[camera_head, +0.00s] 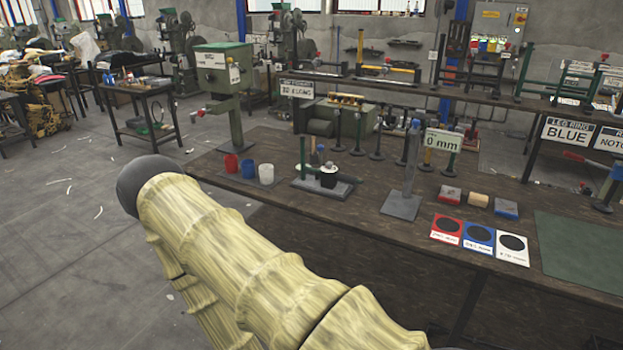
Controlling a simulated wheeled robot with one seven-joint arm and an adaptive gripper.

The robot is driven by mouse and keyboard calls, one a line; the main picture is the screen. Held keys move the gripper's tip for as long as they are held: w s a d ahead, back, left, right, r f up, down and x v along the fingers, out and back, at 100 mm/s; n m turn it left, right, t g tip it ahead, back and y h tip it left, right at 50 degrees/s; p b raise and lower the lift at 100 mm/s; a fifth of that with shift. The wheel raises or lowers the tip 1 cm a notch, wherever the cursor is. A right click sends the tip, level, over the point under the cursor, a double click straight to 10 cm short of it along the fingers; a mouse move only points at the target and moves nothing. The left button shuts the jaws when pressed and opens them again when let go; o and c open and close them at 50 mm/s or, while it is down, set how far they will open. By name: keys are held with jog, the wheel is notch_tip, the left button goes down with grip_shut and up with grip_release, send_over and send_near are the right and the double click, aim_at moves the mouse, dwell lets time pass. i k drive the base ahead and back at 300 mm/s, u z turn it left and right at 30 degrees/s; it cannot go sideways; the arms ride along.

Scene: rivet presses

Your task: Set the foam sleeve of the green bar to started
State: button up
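I cannot pick out the green bar or its foam sleeve for certain. A slim green upright (303,152) stands on a small plate on the near bench, and a dark green upright frame (524,70) stands on the long shelf at the back right. Several horizontal bars lie on stands on that shelf, among them a yellow bar (385,67); their sleeves are too small to make out. My arm, in a pale yellow wrinkled cover, crosses the foreground. My gripper is not visible.
The near bench (330,215) carries red, blue and white cups (249,170), a grey post stand (402,205), a "0 mm" sign (443,140), small blocks, three coloured cards (478,238) and a green mat (580,250). Open floor (80,250) lies at left.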

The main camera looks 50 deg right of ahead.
aim_at(347, 178)
jog(key=z, duration=0.2)
jog(key=i, duration=0.9)
jog(key=z, duration=0.4)
